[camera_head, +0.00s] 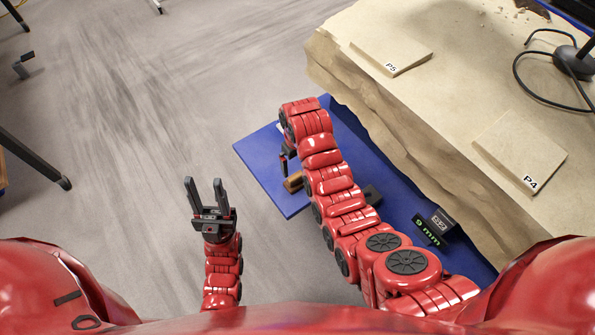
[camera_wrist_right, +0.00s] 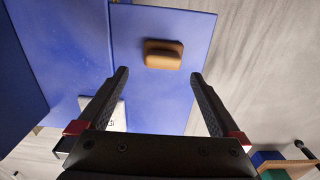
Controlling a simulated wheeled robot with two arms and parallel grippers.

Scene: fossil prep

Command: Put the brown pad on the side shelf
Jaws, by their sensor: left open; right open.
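The brown pad (camera_head: 293,182) lies on the blue side shelf (camera_head: 262,158), partly hidden by my right arm in the head view. In the right wrist view the whole pad (camera_wrist_right: 163,54) shows on the blue surface (camera_wrist_right: 150,95), just beyond the fingertips and between their lines. My right gripper (camera_wrist_right: 160,75) is open with nothing between its fingers; the pad is apart from both. In the head view my right gripper (camera_head: 285,160) is mostly hidden beside its wrist, close to the pad. My left gripper (camera_head: 204,182) is open and empty over the floor, left of the shelf.
A large sandy block (camera_head: 430,130) carries slabs marked P5 (camera_head: 391,56) and P4 (camera_head: 521,150), and a black stand with a cable (camera_head: 573,62). A "9 mm" display (camera_head: 428,231) stands on the lower blue surface. A pale labelled item (camera_wrist_right: 116,116) lies by the left finger. Open floor is left.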

